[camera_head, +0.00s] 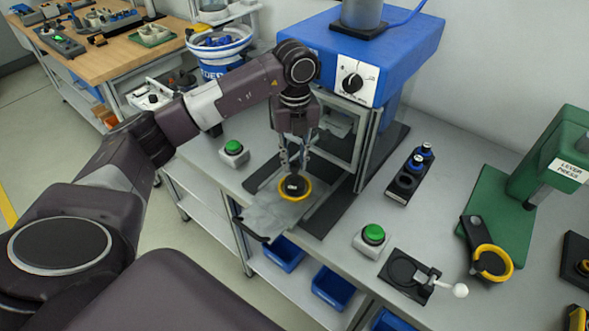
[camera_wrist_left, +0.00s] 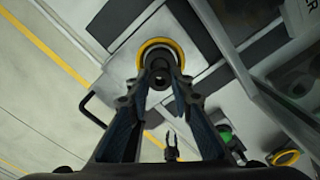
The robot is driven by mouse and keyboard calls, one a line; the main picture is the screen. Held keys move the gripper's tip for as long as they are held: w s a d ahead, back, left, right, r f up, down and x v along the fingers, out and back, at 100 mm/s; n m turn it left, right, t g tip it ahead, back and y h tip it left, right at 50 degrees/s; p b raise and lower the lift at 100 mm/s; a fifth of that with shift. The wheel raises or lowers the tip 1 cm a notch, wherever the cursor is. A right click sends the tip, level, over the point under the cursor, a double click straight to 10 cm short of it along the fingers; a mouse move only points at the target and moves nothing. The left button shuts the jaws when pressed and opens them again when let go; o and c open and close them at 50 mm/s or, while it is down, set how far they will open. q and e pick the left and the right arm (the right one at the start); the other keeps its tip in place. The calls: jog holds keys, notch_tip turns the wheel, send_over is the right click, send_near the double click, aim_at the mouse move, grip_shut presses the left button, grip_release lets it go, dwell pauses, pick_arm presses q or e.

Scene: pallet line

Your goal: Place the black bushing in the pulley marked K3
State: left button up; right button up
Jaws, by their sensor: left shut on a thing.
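My left gripper (camera_head: 294,168) points down over the sliding plate (camera_head: 265,213) of the blue press. In the wrist view the left gripper (camera_wrist_left: 163,82) is shut on the black bushing (camera_wrist_left: 160,66), a small dark hollow cylinder. A pulley with a yellow rim (camera_head: 282,199) and dark middle lies on the plate right below; the pulley (camera_wrist_left: 147,46) shows behind the bushing. The bushing overlaps the pulley's middle, and I cannot tell whether it touches or sits inside. A small white mark shows at the pulley's middle, too small to read. My right gripper is not in view.
The blue press (camera_head: 390,50) and its frame stand behind the gripper. Green buttons (camera_head: 233,147) (camera_head: 373,235) sit either side of the plate. A black holder (camera_head: 398,190) with blue-topped parts, a lever fixture (camera_head: 405,272) and a green lever press (camera_head: 510,195) stand right.

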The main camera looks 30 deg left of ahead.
aim_at(295, 164)
pick_arm(q)
notch_tip(295, 164, down, 4)
jog(key=shift+r+p, duration=0.15)
jog(key=shift+p, duration=0.25)
jog(key=shift+f, duration=0.3)
jog(key=shift+f, duration=0.15)
jog(key=o, duration=0.8)
jog(key=shift+c, duration=0.2)
